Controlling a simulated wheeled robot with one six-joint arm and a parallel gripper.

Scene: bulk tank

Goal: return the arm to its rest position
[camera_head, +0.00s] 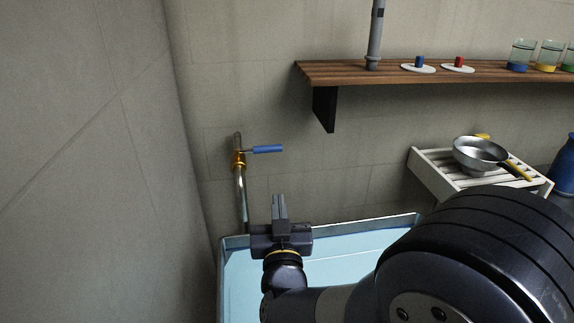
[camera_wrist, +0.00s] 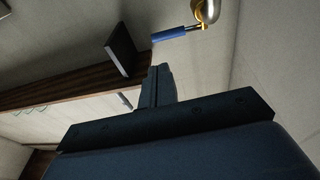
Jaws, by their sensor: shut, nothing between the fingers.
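My gripper (camera_head: 279,207) is shut and empty, its fingers pointing up in the head view. It is in front of the light blue tank (camera_head: 335,265), near the tank's back left corner. The tap pipe (camera_head: 241,190) rises just left of my gripper, with a brass valve and a blue lever handle (camera_head: 267,149) pointing right, above my fingertips. In the wrist view my shut fingers (camera_wrist: 160,72) show in the middle, and the blue handle (camera_wrist: 170,34) lies beyond them, apart from them. My arm hides part of the tank.
A wooden shelf (camera_head: 400,72) on the back wall holds a grey pipe, two white discs with a blue and a red piece, and glass jars. A metal pan (camera_head: 480,153) rests on a white slatted rack (camera_head: 430,168) at right. A bare wall (camera_head: 80,160) stands close at left.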

